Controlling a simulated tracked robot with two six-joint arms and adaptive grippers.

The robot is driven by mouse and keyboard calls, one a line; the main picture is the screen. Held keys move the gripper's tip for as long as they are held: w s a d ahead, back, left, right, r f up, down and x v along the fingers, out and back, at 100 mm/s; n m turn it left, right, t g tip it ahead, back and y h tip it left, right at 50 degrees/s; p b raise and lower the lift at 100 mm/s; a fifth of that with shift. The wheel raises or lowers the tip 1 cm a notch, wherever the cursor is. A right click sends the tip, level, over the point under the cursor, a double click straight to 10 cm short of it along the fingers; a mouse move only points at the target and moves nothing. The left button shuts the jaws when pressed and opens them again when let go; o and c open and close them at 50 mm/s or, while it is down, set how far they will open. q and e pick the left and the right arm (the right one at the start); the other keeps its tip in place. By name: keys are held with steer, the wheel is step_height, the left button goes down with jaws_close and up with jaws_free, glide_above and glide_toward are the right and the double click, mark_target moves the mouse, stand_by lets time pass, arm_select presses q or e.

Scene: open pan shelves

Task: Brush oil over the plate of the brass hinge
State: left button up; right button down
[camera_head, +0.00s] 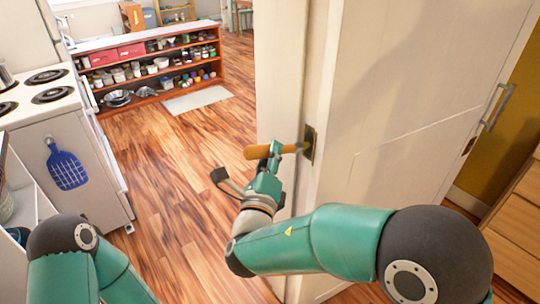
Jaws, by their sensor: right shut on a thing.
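The brass hinge (309,145) is a dark brassy plate on the edge of the cream door, right of the picture's middle. My right gripper (267,162) is shut on a brush (260,152) with an orange-brown wooden handle, just left of the hinge. The brush lies roughly level, its head end toward the plate. The head looks to be at the plate, but I cannot tell whether it touches. Part of the handle is hidden by the gripper. My left arm shows at the lower left; its gripper is out of view.
The cream door (400,90) fills the right side, with a metal handle (497,107). Low red-brown shelves (150,82) hold pans and jars at the back.

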step_height(320, 180, down, 5)
steer(key=b, duration=0.3)
steer(key=shift+b, duration=0.4)
steer(key=shift+r, duration=0.1)
